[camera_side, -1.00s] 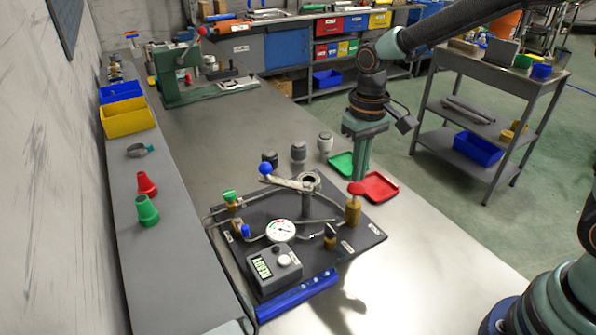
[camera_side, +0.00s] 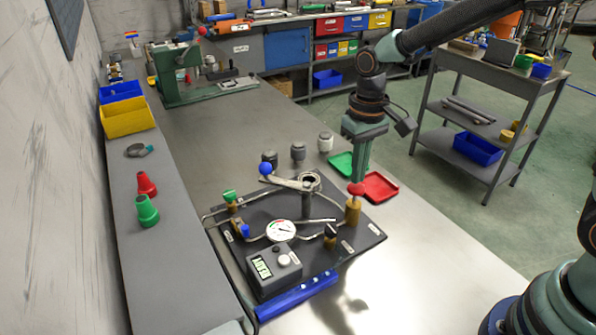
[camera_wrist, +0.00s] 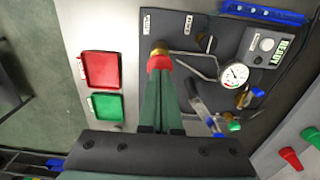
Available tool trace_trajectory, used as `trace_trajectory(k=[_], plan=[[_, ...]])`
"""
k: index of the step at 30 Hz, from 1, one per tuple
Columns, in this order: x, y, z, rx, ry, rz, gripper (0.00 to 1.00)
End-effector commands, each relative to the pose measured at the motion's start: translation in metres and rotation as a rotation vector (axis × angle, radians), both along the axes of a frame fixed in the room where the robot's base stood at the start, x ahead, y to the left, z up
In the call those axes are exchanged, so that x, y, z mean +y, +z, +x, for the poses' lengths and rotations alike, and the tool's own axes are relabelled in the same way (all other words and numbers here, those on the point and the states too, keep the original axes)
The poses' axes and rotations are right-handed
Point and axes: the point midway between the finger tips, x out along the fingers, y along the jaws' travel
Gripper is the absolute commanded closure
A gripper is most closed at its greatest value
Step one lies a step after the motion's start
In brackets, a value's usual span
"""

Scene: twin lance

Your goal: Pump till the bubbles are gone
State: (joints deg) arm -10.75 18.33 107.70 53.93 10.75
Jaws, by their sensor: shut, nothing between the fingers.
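My gripper (camera_side: 359,181) is shut and points down at the red knob (camera_side: 356,189) on a brass post at the right of the dark fixture board (camera_side: 345,250). In the wrist view, the gripper's closed fingertips (camera_wrist: 161,70) overlap the red knob (camera_wrist: 159,62); I cannot tell whether they touch it. A metal lever with a blue ball end (camera_side: 265,168) reaches left from a grey upright cylinder (camera_side: 309,202). A round dial gauge (camera_side: 281,230) and a grey display box (camera_side: 273,270) sit toward the front. I cannot make out bubbles.
A green tray (camera_side: 341,163) and a red tray (camera_side: 381,187) lie behind the board. Several grey fittings (camera_side: 298,152) stand near them. The bench is clear to the right front.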

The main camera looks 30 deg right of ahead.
Motion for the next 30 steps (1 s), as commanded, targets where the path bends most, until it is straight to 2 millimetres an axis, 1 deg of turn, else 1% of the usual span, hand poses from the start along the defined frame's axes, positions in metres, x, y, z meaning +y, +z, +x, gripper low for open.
trace_trajectory(k=[27, 30], plan=[[0.0, -0.034, -0.001, 0.004, 0.0, -0.001, 1.0], [0.0, -0.036, -0.001, 0.003, 0.0, -0.001, 1.0]])
